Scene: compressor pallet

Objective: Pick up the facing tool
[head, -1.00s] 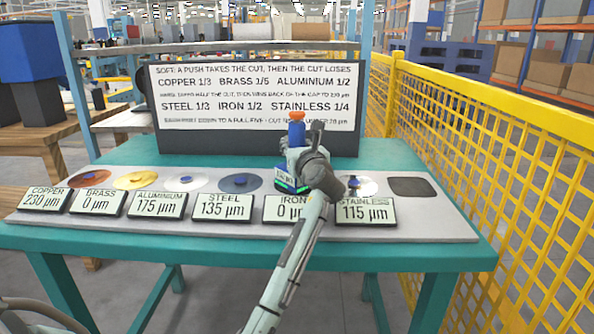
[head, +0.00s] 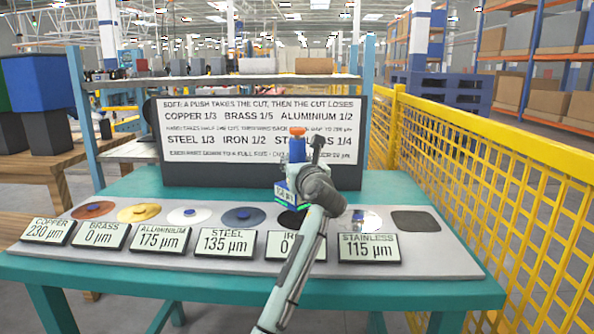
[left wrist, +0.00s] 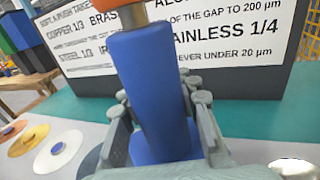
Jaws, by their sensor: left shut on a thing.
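The facing tool (head: 293,160) has a blue body, an orange cap and a small lit readout near its base. My left gripper (head: 305,172) is shut on the tool and holds it upright in the head view. The tool is above the dark iron disc (head: 291,220), which shows beneath its base, so it looks clear of the disc. My right gripper is not in view.
Copper (head: 93,210), brass (head: 138,213), aluminium (head: 189,216), steel (head: 243,216) and stainless (head: 360,220) discs lie on the grey board with readout plates in front. A dark pad (head: 415,221) lies at right. A sign (head: 262,170) stands behind; a yellow fence (head: 450,165) is at right.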

